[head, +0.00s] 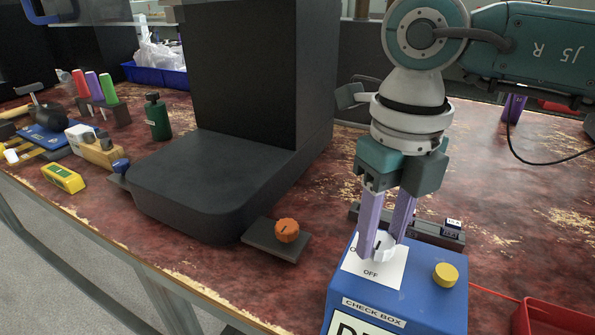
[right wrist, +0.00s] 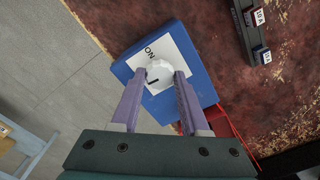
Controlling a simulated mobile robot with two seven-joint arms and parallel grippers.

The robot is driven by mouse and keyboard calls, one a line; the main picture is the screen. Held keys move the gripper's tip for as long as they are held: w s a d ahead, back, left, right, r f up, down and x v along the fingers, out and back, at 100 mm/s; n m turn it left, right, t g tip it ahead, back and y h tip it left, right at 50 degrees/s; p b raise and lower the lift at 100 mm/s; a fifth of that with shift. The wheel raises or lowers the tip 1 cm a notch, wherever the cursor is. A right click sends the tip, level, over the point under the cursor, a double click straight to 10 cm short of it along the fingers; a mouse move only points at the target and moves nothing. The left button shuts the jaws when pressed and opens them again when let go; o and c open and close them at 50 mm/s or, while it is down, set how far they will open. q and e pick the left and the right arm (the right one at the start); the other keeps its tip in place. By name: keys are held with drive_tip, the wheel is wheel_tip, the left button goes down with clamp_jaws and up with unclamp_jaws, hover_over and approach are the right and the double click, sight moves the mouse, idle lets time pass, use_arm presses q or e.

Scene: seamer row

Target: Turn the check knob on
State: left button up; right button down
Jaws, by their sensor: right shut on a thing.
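The check knob (head: 385,247) is a white knob on a white label plate on top of the blue check box (head: 345,290). My right gripper (head: 383,240) comes down from above with its purple fingers on either side of the knob, shut on it. In the right wrist view the knob (right wrist: 159,72) sits between the fingertips, with a dark pointer mark on its face. "ON" reads beside the knob there; "OFF" reads below the knob in the head view. The fingers hide part of the plate. My left gripper is not in view.
A yellow button (head: 445,274) sits on the same box. An orange knob (head: 287,230) on a dark plate lies to its left, by a large black machine (head: 215,180). A dark block with small labelled parts (head: 440,232) is behind the box, a red bin (head: 550,318) to its right.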

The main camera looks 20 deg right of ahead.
drive_tip(key=m+p, duration=0.2)
drive_tip(key=m, duration=0.2)
drive_tip(key=shift+r+m, duration=0.1)
drive_tip(key=shift+m, duration=0.3)
drive_tip(key=m+p, duration=0.2)
drive_tip(key=m, duration=0.2)
drive_tip(key=shift+m, duration=0.3)
drive_tip(key=m+p, duration=0.3)
drive_tip(key=m, duration=0.2)
drive_tip(key=shift+m+p, duration=0.8)
drive_tip(key=shift+m, duration=0.4)
drive_tip(key=shift+c, duration=2.1)
unclamp_jaws()
